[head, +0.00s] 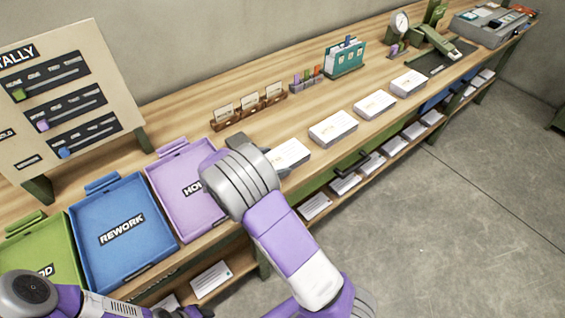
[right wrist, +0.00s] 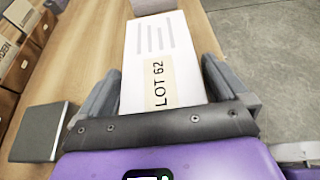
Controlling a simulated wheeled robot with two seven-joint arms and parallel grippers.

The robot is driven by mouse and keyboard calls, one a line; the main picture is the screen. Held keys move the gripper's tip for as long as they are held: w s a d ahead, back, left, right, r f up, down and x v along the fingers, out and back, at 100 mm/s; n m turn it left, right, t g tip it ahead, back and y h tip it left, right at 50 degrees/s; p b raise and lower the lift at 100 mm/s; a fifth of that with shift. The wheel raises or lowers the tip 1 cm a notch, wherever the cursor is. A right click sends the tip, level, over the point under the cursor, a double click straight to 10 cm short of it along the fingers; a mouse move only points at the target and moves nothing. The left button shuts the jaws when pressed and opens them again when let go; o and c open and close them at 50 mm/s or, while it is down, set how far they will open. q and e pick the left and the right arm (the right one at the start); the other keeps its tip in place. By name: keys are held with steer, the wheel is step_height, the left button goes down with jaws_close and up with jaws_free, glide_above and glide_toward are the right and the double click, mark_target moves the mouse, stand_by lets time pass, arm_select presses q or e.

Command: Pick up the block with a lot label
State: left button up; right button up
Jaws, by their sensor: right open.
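A white block with a cream label reading LOT 62 (right wrist: 160,82) lies on the bench between the fingers of my right gripper (right wrist: 155,95) in the right wrist view. The fingers are open, one on each side; whether they touch it is unclear. In the head view this block (head: 293,152) is partly hidden by my right gripper (head: 277,160), which reaches in over the bench's front edge. Similar white blocks (head: 333,128) lie in a row to the right. My left gripper (head: 190,312) shows only partly at the bottom edge, and its jaws are unclear.
A purple tray (head: 165,179), a blue REWORK tray (head: 83,240) and a green tray (head: 62,262) stand at left, below a tally board (head: 115,70). A wooden card holder (head: 240,118) stands behind the block. More white blocks (head: 315,206) lie on the lower shelf.

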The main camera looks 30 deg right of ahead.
steer(key=c, duration=0.9)
